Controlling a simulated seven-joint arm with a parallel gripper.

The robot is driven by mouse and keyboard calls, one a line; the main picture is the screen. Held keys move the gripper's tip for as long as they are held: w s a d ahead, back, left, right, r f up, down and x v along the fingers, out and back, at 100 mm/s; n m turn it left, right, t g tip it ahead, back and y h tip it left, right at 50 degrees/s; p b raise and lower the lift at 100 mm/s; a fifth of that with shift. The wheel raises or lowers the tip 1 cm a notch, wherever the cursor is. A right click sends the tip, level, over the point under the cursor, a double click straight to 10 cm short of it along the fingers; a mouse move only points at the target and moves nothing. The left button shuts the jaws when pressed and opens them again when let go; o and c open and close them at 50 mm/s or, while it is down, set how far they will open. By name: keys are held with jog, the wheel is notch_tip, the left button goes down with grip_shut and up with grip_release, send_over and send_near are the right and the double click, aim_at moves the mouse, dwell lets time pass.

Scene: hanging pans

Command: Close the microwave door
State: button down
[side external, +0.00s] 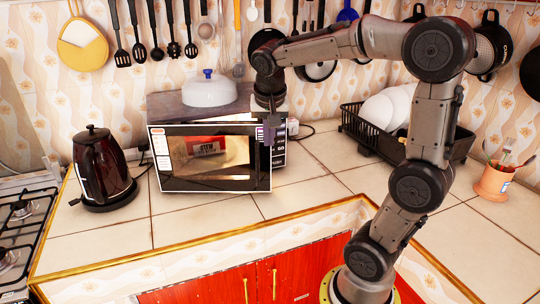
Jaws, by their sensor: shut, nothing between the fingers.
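A dark kettle (103,168) stands left of the microwave. A black dish rack (372,135) with white plates is on the right, with a utensil cup (494,181) beyond. Utensils and pans hang above. The counter in front is clear.

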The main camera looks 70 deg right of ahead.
jog(key=w+d+f, duration=0.3)
jog(key=d+f, duration=0.4)
jog(key=f, duration=0.2)
jog(key=shift+d+f, duration=0.3)
jog(key=shift+f, duration=0.05)
